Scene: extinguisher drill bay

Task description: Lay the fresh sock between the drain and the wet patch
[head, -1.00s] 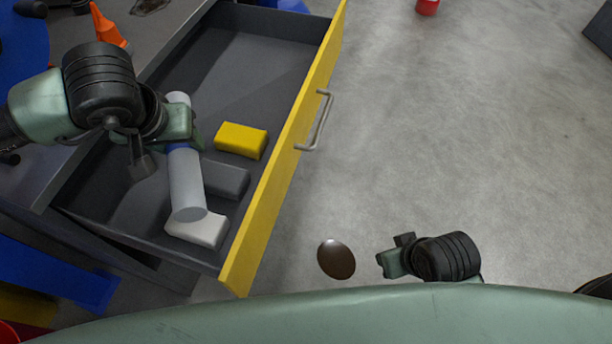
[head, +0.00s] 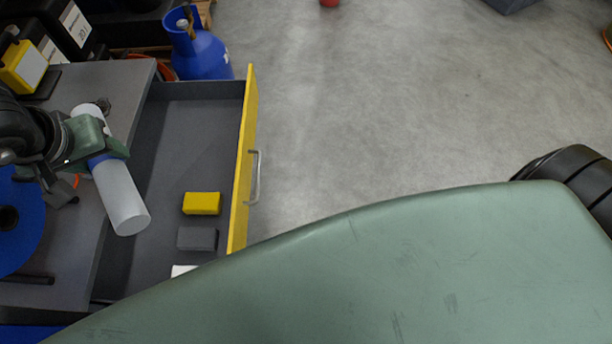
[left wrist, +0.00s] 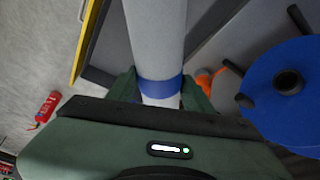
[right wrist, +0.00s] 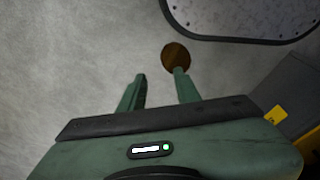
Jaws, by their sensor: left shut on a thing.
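The fresh sock (head: 122,200) is a white cylinder with a blue band. My left gripper (head: 98,148) is shut around it near the band and holds it tilted above the left side of the open drawer. In the left wrist view the sock (left wrist: 157,40) passes between the fingers of my left gripper (left wrist: 160,88). My right gripper (right wrist: 160,76) is open and empty in the right wrist view, above grey floor. A brown disc (right wrist: 176,56) shows by its right fingertip; I cannot tell what it is. I cannot make out the drain or the wet patch.
The open drawer (head: 168,130) has a yellow front (head: 244,150) and holds a yellow block (head: 201,203), a grey block (head: 197,239) and a partly hidden white one (head: 183,270). A blue cylinder (head: 205,58) stands behind it.

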